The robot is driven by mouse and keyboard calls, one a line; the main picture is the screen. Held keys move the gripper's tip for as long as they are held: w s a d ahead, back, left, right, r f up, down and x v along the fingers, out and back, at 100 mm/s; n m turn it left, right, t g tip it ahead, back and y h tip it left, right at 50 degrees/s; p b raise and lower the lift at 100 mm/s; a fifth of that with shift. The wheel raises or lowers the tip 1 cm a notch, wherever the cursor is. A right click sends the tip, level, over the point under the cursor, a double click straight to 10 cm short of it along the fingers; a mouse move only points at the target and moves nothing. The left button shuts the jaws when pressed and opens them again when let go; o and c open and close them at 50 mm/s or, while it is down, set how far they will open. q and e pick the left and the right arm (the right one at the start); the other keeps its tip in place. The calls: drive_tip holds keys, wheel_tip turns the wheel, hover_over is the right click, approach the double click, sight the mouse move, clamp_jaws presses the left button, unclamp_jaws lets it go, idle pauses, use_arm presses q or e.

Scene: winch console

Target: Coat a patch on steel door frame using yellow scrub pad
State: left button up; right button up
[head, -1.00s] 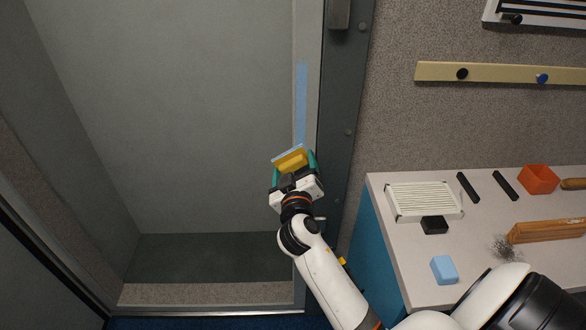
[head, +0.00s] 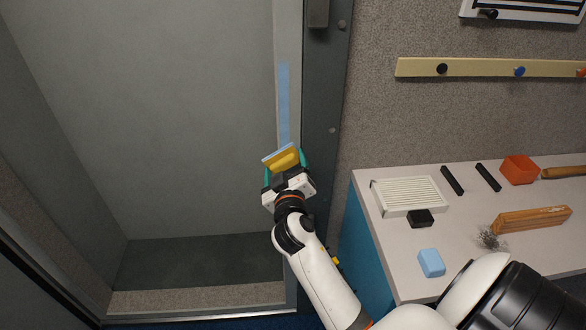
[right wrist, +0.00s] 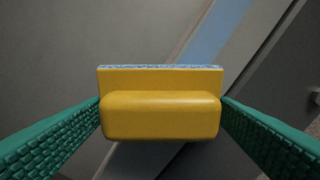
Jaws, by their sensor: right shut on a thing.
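The yellow scrub pad (head: 284,158) is held in my right gripper (head: 287,172), between its two green fingers. In the right wrist view the pad (right wrist: 160,105) shows a rounded yellow grip and a thin blue-white layer along its far edge. The steel door frame (head: 288,40) runs up behind the pad. A light blue strip (head: 284,95) lies along it, from well above the pad down to near it. The strip also shows in the right wrist view (right wrist: 212,35). I cannot tell whether the pad touches the frame. My left gripper is not in view.
A bench (head: 384,262) stands at the right with a white filter (head: 408,196), a black block (head: 420,218), a blue block (head: 431,263), an orange bin (head: 519,170) and a wooden brush (head: 530,220). A peg rail (head: 480,68) is on the wall. The recess left of the frame is empty.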

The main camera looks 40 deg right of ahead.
sight(279, 169)
drive_tip(key=shift+w+a, duration=0.45)
drive_tip(key=shift+a, duration=0.25)
drive_tip(key=shift+s, duration=0.1)
drive_tip(key=shift+s+a+f, duration=0.15)
drive_tip(key=shift+s+a, duration=0.2)
drive_tip(key=shift+s, duration=0.1)
drive_tip(key=shift+b+v, duration=0.5)
drive_tip(key=shift+v, duration=1.85)
drive_tip(key=shift+d, duration=0.1)
drive_tip(key=shift+s, duration=0.1)
